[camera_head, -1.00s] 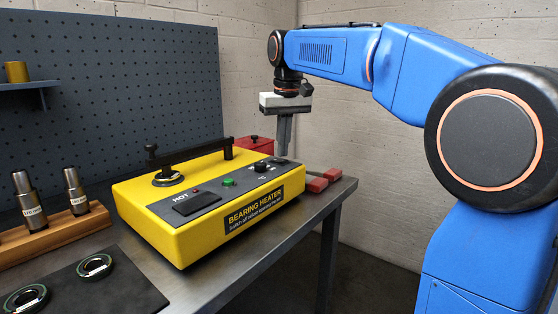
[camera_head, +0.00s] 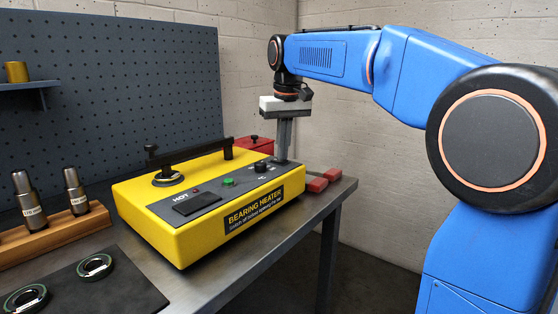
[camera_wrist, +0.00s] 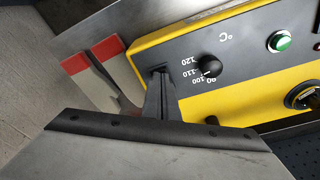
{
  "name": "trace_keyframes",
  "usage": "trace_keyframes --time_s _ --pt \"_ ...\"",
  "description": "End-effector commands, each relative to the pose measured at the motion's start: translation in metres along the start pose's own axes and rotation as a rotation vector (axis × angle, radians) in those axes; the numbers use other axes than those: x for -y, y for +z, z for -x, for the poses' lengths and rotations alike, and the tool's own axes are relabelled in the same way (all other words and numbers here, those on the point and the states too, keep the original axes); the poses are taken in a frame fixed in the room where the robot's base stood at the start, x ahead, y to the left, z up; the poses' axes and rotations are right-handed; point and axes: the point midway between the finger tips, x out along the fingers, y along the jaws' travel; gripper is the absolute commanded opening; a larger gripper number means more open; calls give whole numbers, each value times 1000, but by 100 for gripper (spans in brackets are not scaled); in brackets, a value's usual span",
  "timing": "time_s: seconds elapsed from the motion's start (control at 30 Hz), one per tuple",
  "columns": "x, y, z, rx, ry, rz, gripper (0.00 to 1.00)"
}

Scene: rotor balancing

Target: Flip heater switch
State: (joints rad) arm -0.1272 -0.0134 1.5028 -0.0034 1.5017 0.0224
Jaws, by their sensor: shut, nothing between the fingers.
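The yellow bearing heater (camera_head: 150,205) stands on the metal bench, with a dark control panel on top. My gripper (camera_head: 281,160) is shut and empty, pointing down at the right end of that panel. In the wrist view its fingertips (camera_wrist: 158,76) are at the panel's end, over the spot where the heater switch appears to be. The fingers hide most of that switch, and I cannot tell its position or whether they touch it. A black temperature knob (camera_wrist: 208,66) sits beside the fingers. A green lamp (camera_head: 228,182) is farther along the panel.
A red-ended tool (camera_head: 318,184) lies on the bench just right of the heater. A red box (camera_head: 255,143) stands behind it. A black bar (camera_head: 190,155) rises above the heater's top. Bearings (camera_head: 95,267) lie on a dark mat at the front left.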

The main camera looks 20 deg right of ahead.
Motion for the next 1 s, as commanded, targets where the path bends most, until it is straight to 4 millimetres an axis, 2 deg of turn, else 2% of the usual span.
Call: trace_keyframes --time_s 0.37,1.0 --pt "0 0 1 0 0 0 0" --pt "0 -7 41 0 0 0 0"
